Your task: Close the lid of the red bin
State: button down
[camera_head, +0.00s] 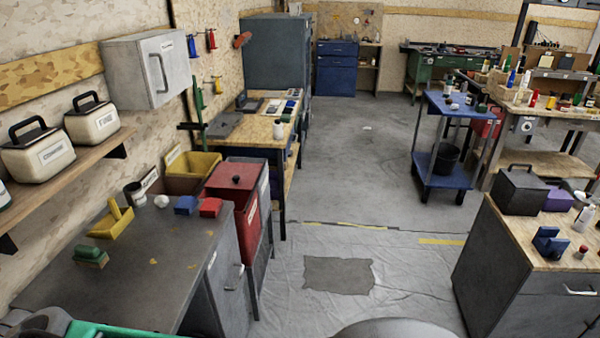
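The red bin (252,220) stands in the left half of the head view, just past the far right end of the grey workbench. It has a pale label on its right-facing side. A red surface with a small black knob (236,180) shows at its top. I cannot tell from this angle how far the lid is open. A grey panel with a label (264,185) stands along the bin's right side. My gripper is not in view.
A grey workbench (150,270) with small red and blue blocks adjoins the bin on the left. A yellow bin (195,165) stands behind it. A wood-topped cabinet (510,270) stands at right. The sheeted floor (400,270) between is clear, with a dark patch (338,275).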

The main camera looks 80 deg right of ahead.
aim_at(229, 175)
jog(key=z, duration=3.15)
jog(key=i, duration=3.05)
jog(key=u, duration=3.85)
